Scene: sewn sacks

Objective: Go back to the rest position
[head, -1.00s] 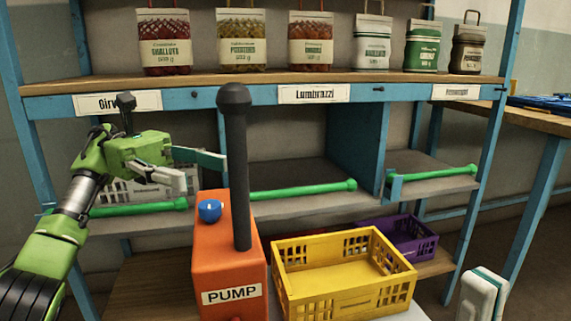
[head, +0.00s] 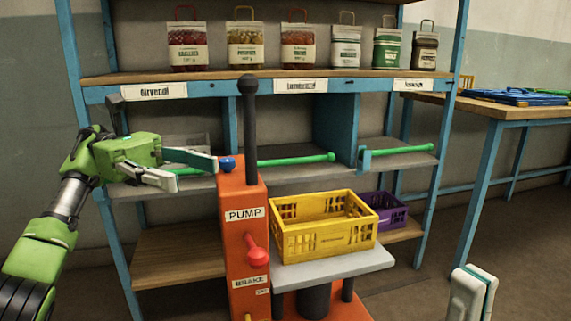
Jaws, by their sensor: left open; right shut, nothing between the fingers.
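My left gripper (head: 194,172) is green with pale fingers. It is open and empty, held in front of the left bay of the shelf unit, with its fingertips pointing right. In the picture they come close to the blue knob (head: 227,164) on the orange pump post (head: 238,195); I cannot tell whether they touch. My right gripper (head: 476,275) shows only as pale fingers at the bottom right. It is shut with nothing in it, clear of other things.
A yellow crate (head: 325,240) sits on a grey lift platform (head: 345,264) beside the post, which carries a red lever (head: 256,250) and a dark handle (head: 247,130). A purple crate (head: 395,218) stands behind. Several sacks (head: 300,48) line the upper shelf. A workbench (head: 492,108) stands right; floor there is clear.

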